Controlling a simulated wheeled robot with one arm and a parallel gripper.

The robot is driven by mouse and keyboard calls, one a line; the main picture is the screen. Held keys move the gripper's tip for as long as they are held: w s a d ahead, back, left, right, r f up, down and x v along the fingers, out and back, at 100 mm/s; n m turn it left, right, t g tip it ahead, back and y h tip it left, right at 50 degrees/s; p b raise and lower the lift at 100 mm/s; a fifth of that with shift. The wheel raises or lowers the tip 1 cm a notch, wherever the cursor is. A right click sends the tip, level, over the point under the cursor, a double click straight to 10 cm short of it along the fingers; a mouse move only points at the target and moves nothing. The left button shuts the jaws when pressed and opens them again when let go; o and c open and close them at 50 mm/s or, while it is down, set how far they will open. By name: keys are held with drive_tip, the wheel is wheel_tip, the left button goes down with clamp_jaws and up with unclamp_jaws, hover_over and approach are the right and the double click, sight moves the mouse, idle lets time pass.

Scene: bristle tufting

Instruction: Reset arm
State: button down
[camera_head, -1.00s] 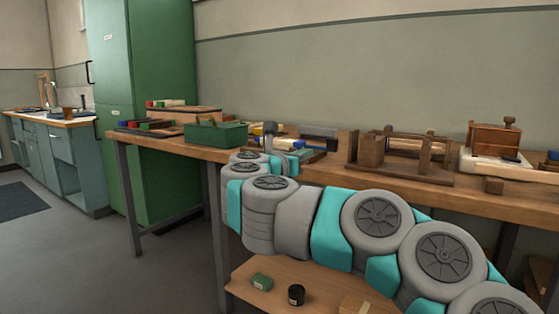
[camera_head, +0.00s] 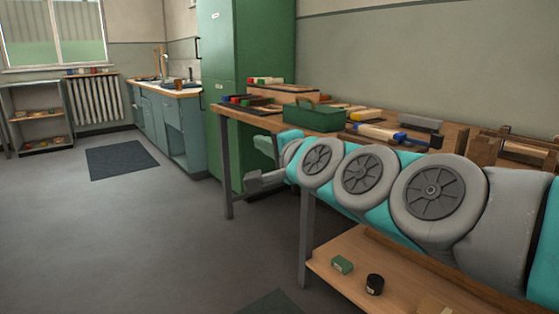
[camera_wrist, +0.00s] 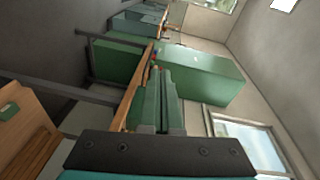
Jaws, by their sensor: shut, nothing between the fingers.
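My grey and teal arm crosses the lower right of the head view and hides part of the bench front. The workbench (camera_head: 290,131) is apart from the fingers as far as I can tell.
A green toolbox (camera_head: 319,116), a brush-like tool with a blue part (camera_head: 380,133) and wooden blocks (camera_head: 484,150) stand on the bench. A lower shelf (camera_head: 400,290) holds a green box (camera_head: 342,265) and a black jar (camera_head: 375,284). Open floor lies left, with a dark mat (camera_head: 124,160).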

drive_tip(key=s+d+f+n+g+h+p, duration=0.1)
drive_tip(key=s+d+f+n+g+h, duration=0.25)
drive_tip(key=s+f, duration=0.6)
drive_tip(key=s+d+f+n+g+h+p, duration=0.1)
drive_tip(key=s+d+f+n+g, duration=0.35)
drive_tip(key=f, duration=0.85)
drive_tip(key=s+d+f+n+g+h, duration=0.1)
drive_tip(key=s+d+f+g, duration=0.1)
drive_tip(key=s, duration=0.5)
drive_tip(key=s+d+f+n+g+h+p, duration=0.1)
drive_tip(key=s+d+f+g, duration=0.1)
drive_tip(key=s+d+g, duration=0.2)
drive_tip(key=s+d+f+g+h+p, duration=0.1)
drive_tip(key=s+d+f+g+h, duration=0.1)
drive_tip(key=s, duration=0.8)
drive_tip(key=shift+s+d+f+n+g, duration=0.15)
drive_tip(key=shift+d+f+n+g, duration=0.35)
drive_tip(key=shift+d, duration=0.6)
